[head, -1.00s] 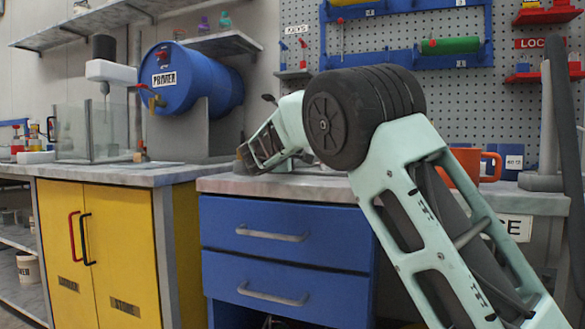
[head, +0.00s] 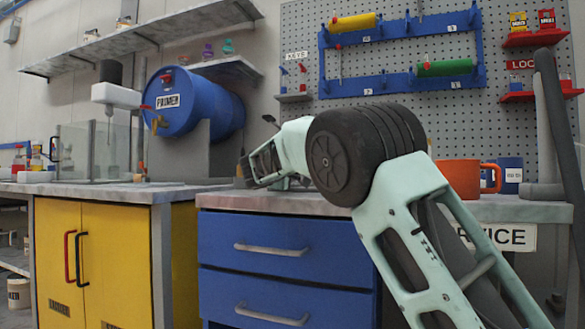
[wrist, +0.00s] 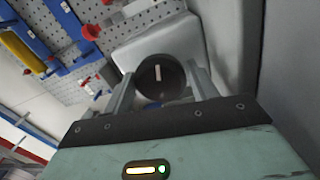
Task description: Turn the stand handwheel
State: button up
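A dark round handwheel (wrist: 155,82) with a pale bar mark on its face shows in the wrist view, in front of a pale grey body (wrist: 165,38) that appears to be the stand. My gripper (wrist: 160,70) has its two fingers spread apart, one on each side of the handwheel in the picture. I cannot tell whether they touch it or how deep it sits between them. In the head view my gripper (head: 246,168) is low over the bench, near the grey drum stand (head: 200,150). My arm hides part of that area, and the handwheel cannot be made out there.
A blue primer drum (head: 205,100) lies on the grey stand. A glass-sided box (head: 90,150) stands farther left. Blue drawers (head: 285,245) and a yellow cabinet (head: 115,255) are below the bench. An orange mug (head: 462,178) stands right of my arm, before the pegboard (head: 300,40).

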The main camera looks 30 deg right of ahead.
jog(key=shift+o, duration=1.4)
jog(key=shift+f, duration=0.1)
jog(key=shift+s+a, duration=0.1)
jog(key=shift+a, duration=0.05)
jog(key=p+v, duration=0.2)
jog(key=v, duration=1.5)
jog(key=shift+a, duration=0.1)
